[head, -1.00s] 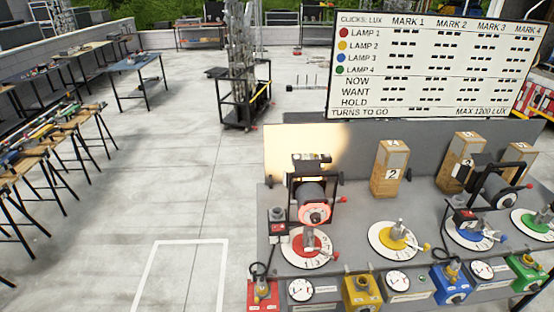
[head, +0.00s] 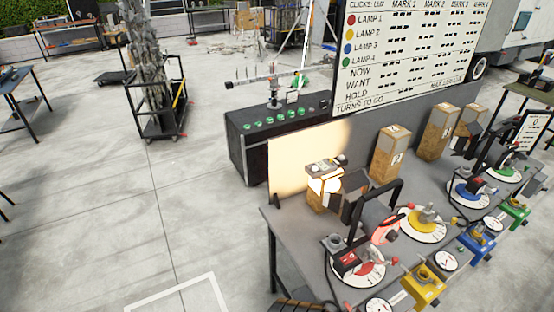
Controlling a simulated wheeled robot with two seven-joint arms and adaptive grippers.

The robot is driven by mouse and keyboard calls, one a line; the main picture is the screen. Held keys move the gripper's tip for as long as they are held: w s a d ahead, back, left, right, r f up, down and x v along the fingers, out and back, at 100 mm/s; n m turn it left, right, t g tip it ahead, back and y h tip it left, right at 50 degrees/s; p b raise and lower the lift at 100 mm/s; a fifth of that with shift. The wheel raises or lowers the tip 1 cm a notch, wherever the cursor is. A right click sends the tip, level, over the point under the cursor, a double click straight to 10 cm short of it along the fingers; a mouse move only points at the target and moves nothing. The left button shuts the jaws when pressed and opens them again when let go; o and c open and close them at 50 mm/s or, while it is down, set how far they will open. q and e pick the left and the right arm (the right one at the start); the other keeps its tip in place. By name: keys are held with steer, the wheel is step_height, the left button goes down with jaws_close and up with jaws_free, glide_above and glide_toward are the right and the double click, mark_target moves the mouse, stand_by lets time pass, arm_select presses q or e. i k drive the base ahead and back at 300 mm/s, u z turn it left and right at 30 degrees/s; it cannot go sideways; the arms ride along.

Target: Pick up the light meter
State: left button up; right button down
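I cannot pick out the light meter for certain. A small dark-and-pale device (head: 325,167) lies on top of a short wooden block behind the red lamp, and it may be the meter. The block's front is brightly lit. The red lamp (head: 380,228), in a black frame, stands in front and to the right of the block, above a red-centred dial (head: 362,270). These rest on a grey bench (head: 300,240) at the right in the head view. Neither of my grippers is in view.
Taller wooden blocks (head: 390,155) stand along the bench's back panel. Yellow (head: 422,222) and blue (head: 468,192) dials continue to the right. A scoreboard (head: 400,55) rises behind. A black cabinet (head: 275,135) stands beyond the bench. The floor at left is clear around a white outline (head: 190,292).

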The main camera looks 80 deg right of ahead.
mark_target(325, 167)
steer(key=i, duration=1.5)
steer(key=z, duration=4.45)
steer(key=i, duration=1)
